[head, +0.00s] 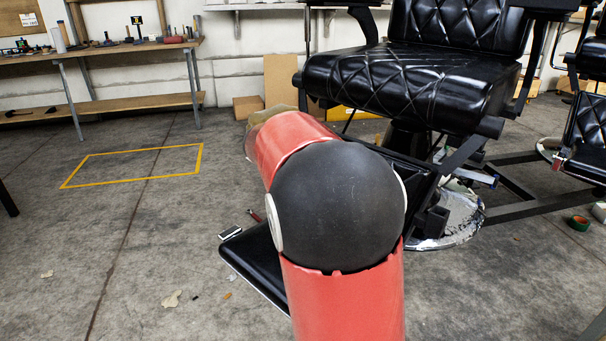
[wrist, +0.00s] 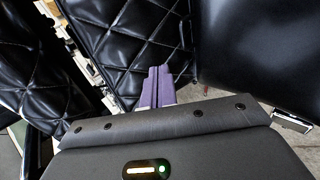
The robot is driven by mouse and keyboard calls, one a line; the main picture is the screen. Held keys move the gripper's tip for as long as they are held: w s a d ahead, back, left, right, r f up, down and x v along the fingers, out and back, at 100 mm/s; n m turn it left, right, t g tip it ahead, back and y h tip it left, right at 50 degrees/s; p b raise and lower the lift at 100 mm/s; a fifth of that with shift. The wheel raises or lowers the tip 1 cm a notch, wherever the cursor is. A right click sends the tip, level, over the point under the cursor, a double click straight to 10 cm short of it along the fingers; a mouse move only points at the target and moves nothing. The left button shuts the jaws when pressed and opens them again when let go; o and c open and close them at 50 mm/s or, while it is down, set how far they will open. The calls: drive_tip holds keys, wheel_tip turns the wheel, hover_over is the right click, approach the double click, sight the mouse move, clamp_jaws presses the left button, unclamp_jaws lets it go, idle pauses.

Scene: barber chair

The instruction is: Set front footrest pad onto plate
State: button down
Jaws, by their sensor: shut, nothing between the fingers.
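The barber chair (head: 410,75) has a black quilted seat and stands at the upper right of the head view. A smooth black panel (head: 258,262), partly hidden behind my arm, extends low in front of the chair; it looks like the front footrest pad. I cannot tell the pad from its plate, or whether they touch. In the wrist view a smooth black surface (wrist: 255,55) fills the upper right, with quilted upholstery (wrist: 120,35) at the left. My gripper (wrist: 155,74) shows purple fingers, shut and empty, near the gap between these surfaces. My arm hides it in the head view.
The chair's round metal base (head: 455,220) and dark floor bars (head: 530,205) lie at the right. A second black chair (head: 590,130) is at the right edge. A workbench (head: 110,50) stands at the back left. The floor around the yellow outline (head: 135,165) is clear.

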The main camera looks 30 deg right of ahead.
drive_tip(key=shift+y, duration=0.6)
drive_tip(key=x, duration=0.4)
drive_tip(key=b+x, duration=0.1)
drive_tip(key=x, duration=0.7)
drive_tip(key=shift+s+d+f, duration=0.15)
drive_tip(key=shift+s+f, duration=0.05)
drive_tip(key=shift+s, duration=0.1)
drive_tip(key=shift+w+d+f+b, duration=0.1)
drive_tip(key=shift+d+f+b, duration=0.25)
drive_tip(key=shift+f, duration=0.35)
wheel_tip(320, 180, up, 14)
drive_tip(key=d+p, duration=0.2)
drive_tip(key=p, duration=0.2)
drive_tip(key=shift+w+d, duration=0.25)
drive_tip(key=shift+d, duration=0.05)
drive_tip(key=shift+f, duration=0.1)
